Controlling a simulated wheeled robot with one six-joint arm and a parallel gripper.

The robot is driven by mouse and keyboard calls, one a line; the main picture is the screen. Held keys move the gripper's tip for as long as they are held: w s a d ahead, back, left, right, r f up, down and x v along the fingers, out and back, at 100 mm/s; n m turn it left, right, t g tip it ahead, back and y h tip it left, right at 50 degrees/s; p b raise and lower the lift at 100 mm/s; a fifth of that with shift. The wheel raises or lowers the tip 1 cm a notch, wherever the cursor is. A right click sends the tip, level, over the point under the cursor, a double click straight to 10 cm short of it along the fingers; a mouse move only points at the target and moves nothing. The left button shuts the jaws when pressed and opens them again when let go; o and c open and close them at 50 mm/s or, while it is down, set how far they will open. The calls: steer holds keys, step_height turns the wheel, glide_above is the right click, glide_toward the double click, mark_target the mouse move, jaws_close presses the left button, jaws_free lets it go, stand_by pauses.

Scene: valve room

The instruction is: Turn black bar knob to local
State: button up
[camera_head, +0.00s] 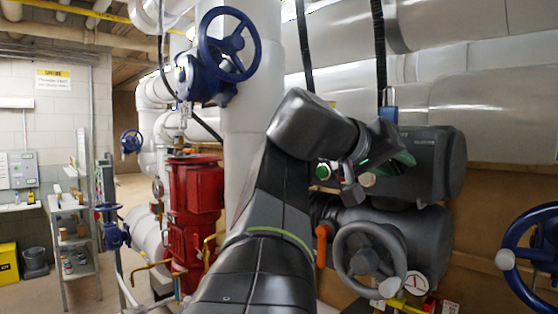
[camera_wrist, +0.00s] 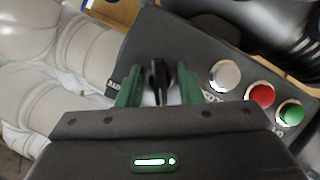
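The black bar knob (camera_wrist: 158,80) is on a dark control box (camera_wrist: 190,50) in the wrist view. My gripper (camera_wrist: 160,92) has its two green fingers apart, one on each side of the knob. A small gap shows between the knob and each finger. The bar points roughly up and down in the wrist view. Lettering beside the knob is partly hidden and not readable. In the head view, my gripper (camera_head: 352,178) is at the grey actuator (camera_head: 440,165), and the arm hides the knob.
A white button (camera_wrist: 224,76), a red button (camera_wrist: 261,95) and a green button (camera_wrist: 290,112) sit right of the knob. In the head view, a grey handwheel (camera_head: 370,260) and an orange lever (camera_head: 322,245) are below my gripper. A blue handwheel (camera_head: 515,255) stands at right.

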steer(key=shift+w+d+f, duration=0.1)
steer(key=shift+w+d, duration=0.05)
steer(key=shift+d, duration=0.15)
steer(key=c, duration=0.6)
steer(key=shift+n+h+b, duration=0.6)
steer(key=shift+n+b, duration=0.05)
steer(key=shift+n, duration=0.45)
steer(key=shift+n+g+h+b, duration=0.4)
steer(key=shift+n+g, duration=0.1)
steer(key=shift+n, duration=0.3)
